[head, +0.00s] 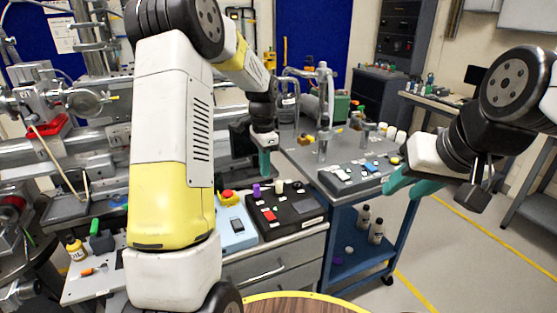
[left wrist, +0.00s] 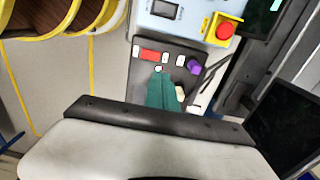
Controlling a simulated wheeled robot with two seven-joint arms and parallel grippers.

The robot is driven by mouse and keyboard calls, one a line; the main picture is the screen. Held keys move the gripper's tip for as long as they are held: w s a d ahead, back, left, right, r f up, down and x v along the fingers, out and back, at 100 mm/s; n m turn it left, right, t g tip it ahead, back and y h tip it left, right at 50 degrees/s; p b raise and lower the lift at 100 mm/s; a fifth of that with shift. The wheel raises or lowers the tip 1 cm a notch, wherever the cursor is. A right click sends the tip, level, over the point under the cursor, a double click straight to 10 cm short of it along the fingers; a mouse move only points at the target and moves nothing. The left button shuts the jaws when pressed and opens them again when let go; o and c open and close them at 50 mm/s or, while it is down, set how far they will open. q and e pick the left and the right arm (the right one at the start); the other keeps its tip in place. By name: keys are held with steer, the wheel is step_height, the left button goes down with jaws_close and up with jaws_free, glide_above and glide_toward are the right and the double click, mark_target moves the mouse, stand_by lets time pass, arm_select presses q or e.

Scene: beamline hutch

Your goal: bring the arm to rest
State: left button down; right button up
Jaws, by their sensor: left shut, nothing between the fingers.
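My left gripper (head: 264,163) hangs pointing down in the middle of the head view, its teal fingers together and empty. It is above and behind the black control box (head: 300,217). In the left wrist view the shut teal fingers (left wrist: 160,92) appear in front of the black box (left wrist: 142,80), hiding part of it. My left arm's white and yellow links fill the left centre of the head view. My right gripper (head: 403,186) is at the right, its teal fingers apart with nothing seen between them.
A blue box with a red emergency button (head: 229,197) stands beside the black box on the drawer bench. A blue-framed cart (head: 330,215) carries another control box (head: 358,175) and a metal post. Beamline hardware crowds the left. Floor at right is clear.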

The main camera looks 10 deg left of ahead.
arm_select(q)
steer(key=s+r+n+t, duration=0.2)
steer(key=s+r+n, duration=0.1)
steer(key=s+r, duration=0.5)
steer(key=s+d+r+n+t+h, duration=0.1)
steer(key=s+r+n+t, duration=0.1)
steer(key=s, duration=0.7)
steer(key=s+d+r+n+t+h, duration=0.1)
steer(key=s+r+n, duration=0.4)
steer(key=s, duration=0.5)
steer(key=shift+d+r+n+t, duration=0.3)
steer(key=shift+d+r+t, duration=0.15)
steer(key=shift+t, duration=0.25)
